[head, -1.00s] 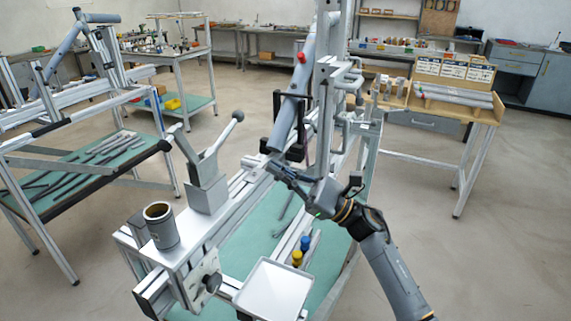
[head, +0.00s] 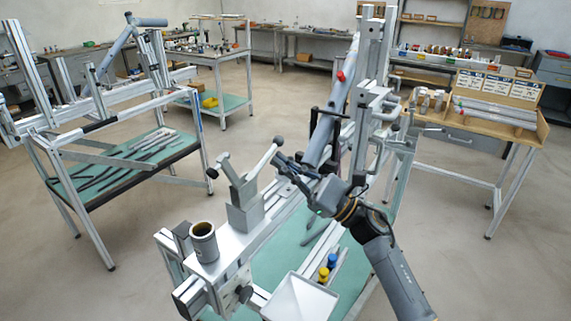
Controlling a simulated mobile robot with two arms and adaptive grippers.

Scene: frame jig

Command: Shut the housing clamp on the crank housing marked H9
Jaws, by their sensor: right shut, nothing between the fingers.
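A grey clamp block (head: 245,212) stands on the near end of the jig beam (head: 228,250). Two lever arms rise from it, a left one with a dark knob (head: 212,173) and a longer right one with a grey ball end (head: 278,141). A short grey cylinder (head: 203,245), open at the top, stands in front of the block; I can read no H9 mark on it, so I cannot tell whether it is the crank housing. My right gripper (head: 281,162) is shut and empty, close to the ball-ended lever; I cannot tell whether it touches. My left gripper is out of view.
A sloping grey tube (head: 333,105) and upright posts (head: 382,60) stand behind my right gripper. A white tray (head: 300,300) and yellow and blue bottles (head: 328,265) lie below it. A second jig (head: 95,110) stands left, a wooden-topped bench (head: 465,125) right. Floor between is clear.

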